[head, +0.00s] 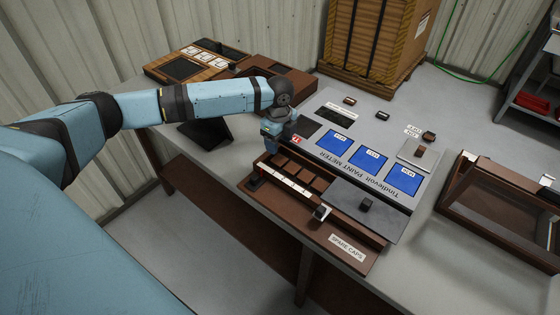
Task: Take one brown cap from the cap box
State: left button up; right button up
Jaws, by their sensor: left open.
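The cap box (345,238), brown and labelled "SPARE CAPS", lies along the front edge of the bench. Brown square shapes, which look like caps (312,184), sit in a row in its rear part. A pale strip crosses its middle. My left gripper (271,146) points down at the far left end of the box, close to the paint meter's corner. It is open; its fingertips are small and partly hidden, and I see nothing held. I cannot tell whether it touches the box. My right gripper is out of view.
A grey paint meter panel (335,164) with blue pads lies behind the box. A wood-framed case (500,205) stands at the right. Trays (198,62) lie at the back left. A pallet stack (372,45) stands behind.

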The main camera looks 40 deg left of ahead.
aim_at(280, 160)
pick_arm(q)
notch_tip(280, 160, down, 8)
jog(key=shift+w+d, duration=0.1)
dwell(0.4)
jog(key=c, duration=0.7)
